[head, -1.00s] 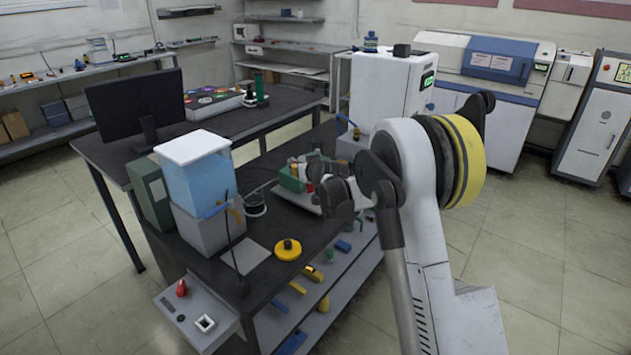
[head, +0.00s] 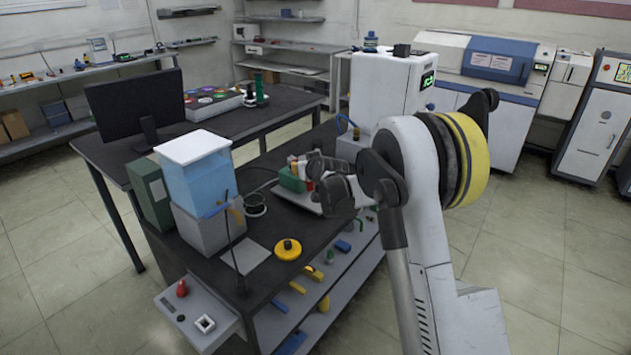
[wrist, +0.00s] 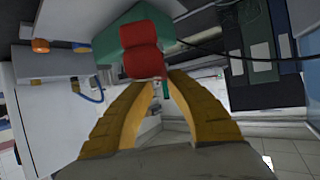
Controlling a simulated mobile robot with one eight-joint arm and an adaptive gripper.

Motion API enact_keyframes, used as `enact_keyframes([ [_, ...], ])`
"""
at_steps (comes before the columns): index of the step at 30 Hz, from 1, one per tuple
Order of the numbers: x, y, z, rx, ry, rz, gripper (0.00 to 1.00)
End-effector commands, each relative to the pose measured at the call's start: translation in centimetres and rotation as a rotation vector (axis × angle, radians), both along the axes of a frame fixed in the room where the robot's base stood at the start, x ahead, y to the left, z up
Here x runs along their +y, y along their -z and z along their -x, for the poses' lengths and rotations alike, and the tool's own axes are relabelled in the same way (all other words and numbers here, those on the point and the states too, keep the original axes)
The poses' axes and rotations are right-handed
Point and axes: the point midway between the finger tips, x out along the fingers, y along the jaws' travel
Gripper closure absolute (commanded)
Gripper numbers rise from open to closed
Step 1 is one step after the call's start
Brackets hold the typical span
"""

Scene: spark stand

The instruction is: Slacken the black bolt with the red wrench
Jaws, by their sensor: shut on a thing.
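My gripper (wrist: 160,82) has yellow fingers that close in on the lower edge of a red, two-lobed piece (wrist: 143,50) in the wrist view. This piece appears to be the red wrench, seen nearly end-on. It lies in front of a green block (wrist: 105,40). The fingertips are mostly hidden there by my own arm. I cannot make out the black bolt in either view.
A white machine (head: 385,95) with a green display stands behind the work spot. A cable (wrist: 215,53) runs close by in the wrist view.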

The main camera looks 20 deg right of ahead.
Motion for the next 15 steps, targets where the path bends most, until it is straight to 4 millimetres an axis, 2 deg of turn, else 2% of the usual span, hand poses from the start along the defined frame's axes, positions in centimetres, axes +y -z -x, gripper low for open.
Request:
enact_keyframes([
  [15,0.0,-2.5,0.0,0.000,0.000,0.000,1.00],
])
